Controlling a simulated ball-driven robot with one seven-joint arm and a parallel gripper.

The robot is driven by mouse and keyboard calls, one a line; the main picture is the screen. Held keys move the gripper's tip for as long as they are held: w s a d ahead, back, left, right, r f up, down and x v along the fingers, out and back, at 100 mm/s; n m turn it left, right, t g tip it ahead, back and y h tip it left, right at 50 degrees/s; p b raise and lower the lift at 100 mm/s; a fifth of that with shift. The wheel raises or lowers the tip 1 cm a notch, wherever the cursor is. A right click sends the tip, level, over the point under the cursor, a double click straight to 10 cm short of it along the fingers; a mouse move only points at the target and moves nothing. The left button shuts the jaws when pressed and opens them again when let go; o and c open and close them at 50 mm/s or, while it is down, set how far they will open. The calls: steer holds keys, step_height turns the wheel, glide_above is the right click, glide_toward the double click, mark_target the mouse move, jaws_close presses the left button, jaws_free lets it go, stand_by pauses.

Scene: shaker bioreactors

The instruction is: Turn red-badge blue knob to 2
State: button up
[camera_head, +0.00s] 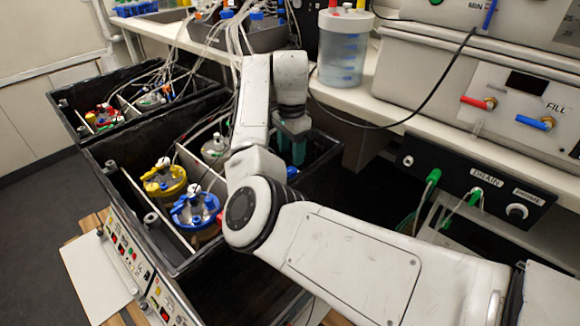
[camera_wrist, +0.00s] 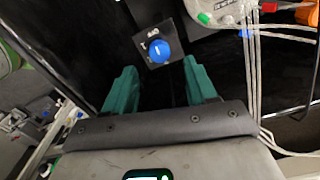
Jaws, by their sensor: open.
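A round blue knob (camera_wrist: 159,50) sits on a small black plate (camera_wrist: 147,30) with white markings in the wrist view. A short white pointer line shows on the knob, but the numbers around it are too small to read. I cannot make out a red badge beside it. My gripper (camera_wrist: 159,65) has two teal fingers spread apart, with the knob ahead in the gap between their tips; I see no contact. In the head view my gripper (camera_head: 291,150) points down over the black bin, and a small blue spot (camera_head: 291,172) shows below it, possibly the knob.
Black bins (camera_head: 140,230) hold vessels with yellow (camera_head: 164,178) and blue (camera_head: 195,208) lids. Tubing and a white-lidded vessel (camera_wrist: 225,10) lie near my gripper. A drain panel (camera_head: 480,185) and a fill panel (camera_head: 525,105) stand at right, with a clear water container (camera_head: 343,50) behind.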

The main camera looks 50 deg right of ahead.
mark_target(291, 170)
step_height(291, 170, down, 6)
steer(key=shift+r+b, duration=0.1)
steer(key=shift+b, duration=0.2)
steer(key=c, duration=1.1)
